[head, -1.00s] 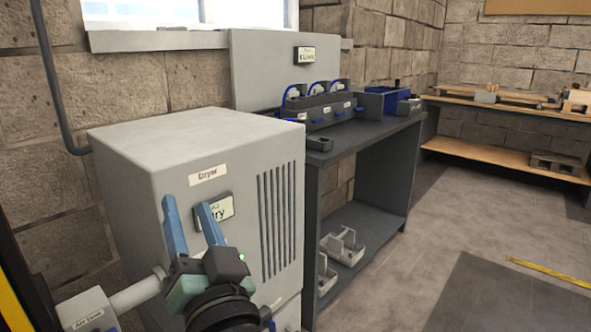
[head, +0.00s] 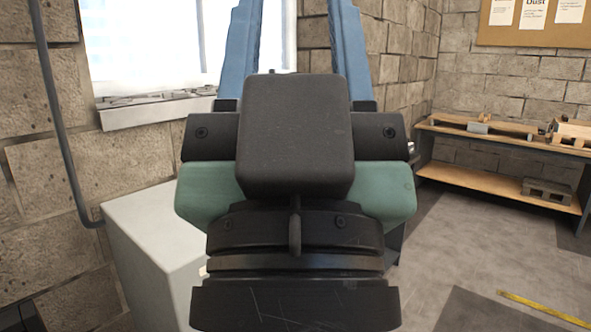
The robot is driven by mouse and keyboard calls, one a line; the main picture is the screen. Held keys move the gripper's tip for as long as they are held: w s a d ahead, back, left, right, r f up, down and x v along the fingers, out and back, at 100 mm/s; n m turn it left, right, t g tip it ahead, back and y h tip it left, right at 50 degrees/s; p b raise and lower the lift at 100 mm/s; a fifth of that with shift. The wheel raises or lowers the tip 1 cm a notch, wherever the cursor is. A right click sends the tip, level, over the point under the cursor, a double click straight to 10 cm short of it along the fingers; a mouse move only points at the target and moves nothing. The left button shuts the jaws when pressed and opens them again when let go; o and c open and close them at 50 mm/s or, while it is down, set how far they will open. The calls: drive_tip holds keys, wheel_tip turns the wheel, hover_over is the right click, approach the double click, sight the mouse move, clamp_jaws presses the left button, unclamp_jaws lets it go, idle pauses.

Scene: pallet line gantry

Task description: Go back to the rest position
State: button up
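My gripper (head: 296,15) is close to the camera and fills the middle of the head view, pointing up. Its two blue fingers stand well apart with nothing between them, so it is open and empty. The fingertips run up to the top edge of the picture, so their ends may be cut off. The black and green gripper body hides much of the scene behind it, including most of the workbench that showed earlier.
The grey dryer cabinet (head: 150,245) stands low at the left, partly hidden by my gripper. A window (head: 150,45) is behind. A wooden shelf bench (head: 500,190) stands at the back right. The floor (head: 520,240) at the right is clear except for a yellow strip (head: 540,308).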

wheel_tip(320, 180, up, 17)
drive_tip(key=p, duration=1.4)
drive_tip(key=shift+f, duration=0.2)
drive_tip(key=shift+a, duration=0.1)
